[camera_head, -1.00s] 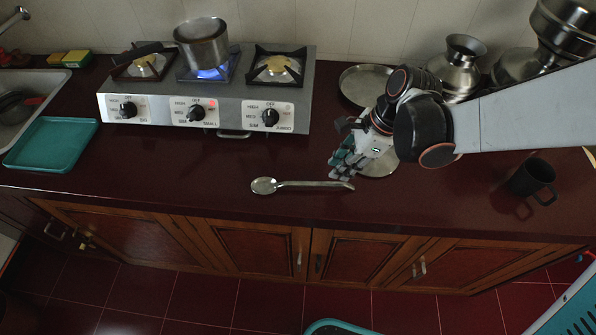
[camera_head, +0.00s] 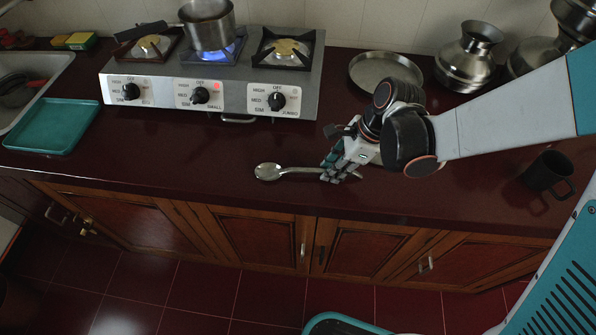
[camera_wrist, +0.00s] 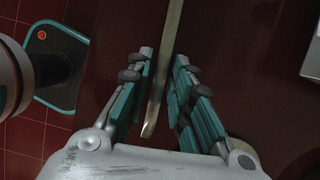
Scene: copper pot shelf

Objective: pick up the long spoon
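The long metal spoon (camera_head: 270,171) lies on the dark red counter, its bowl to the left and its handle running right. My gripper (camera_head: 338,168) is over the end of the handle, low at the counter. In the wrist view the handle (camera_wrist: 168,58) runs between the two teal-padded fingers of my gripper (camera_wrist: 163,92). The bowl is outside the wrist view.
A stove (camera_head: 219,96) with a pot (camera_head: 208,27) over a blue flame stands behind. A steel plate (camera_head: 383,68) and metal vessel (camera_head: 467,60) are at the back right. A dark mug (camera_head: 546,171) is at the right. A teal tray (camera_head: 50,127) lies at the left.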

